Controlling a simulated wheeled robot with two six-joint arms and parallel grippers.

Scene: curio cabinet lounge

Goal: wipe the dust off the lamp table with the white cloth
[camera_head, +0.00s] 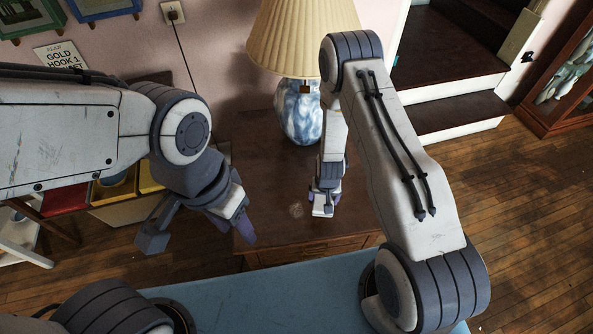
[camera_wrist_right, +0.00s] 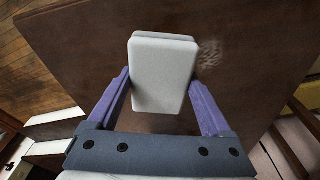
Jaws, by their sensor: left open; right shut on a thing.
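The lamp table (camera_head: 265,180) is dark brown wood with a drawer front; its top also fills much of the right wrist view (camera_wrist_right: 255,100). A small pale dust patch (camera_head: 296,209) lies near its front; in the right wrist view the patch (camera_wrist_right: 210,54) is just right of the cloth. The white cloth (camera_wrist_right: 163,75) looks like a folded, rounded pad. My right gripper (camera_head: 324,204) is shut on it, with a finger at each side, over the table top. Whether the cloth touches the wood is unclear. My left gripper (camera_head: 198,236) is open and empty, at the table's left front.
A lamp with a blue and white base (camera_head: 299,112) and pleated cream shade (camera_head: 303,38) stands at the back of the table, close to my right arm. Steps (camera_head: 455,115) rise at the right. Colourful bins (camera_head: 117,188) are at the left, partly behind my left arm.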

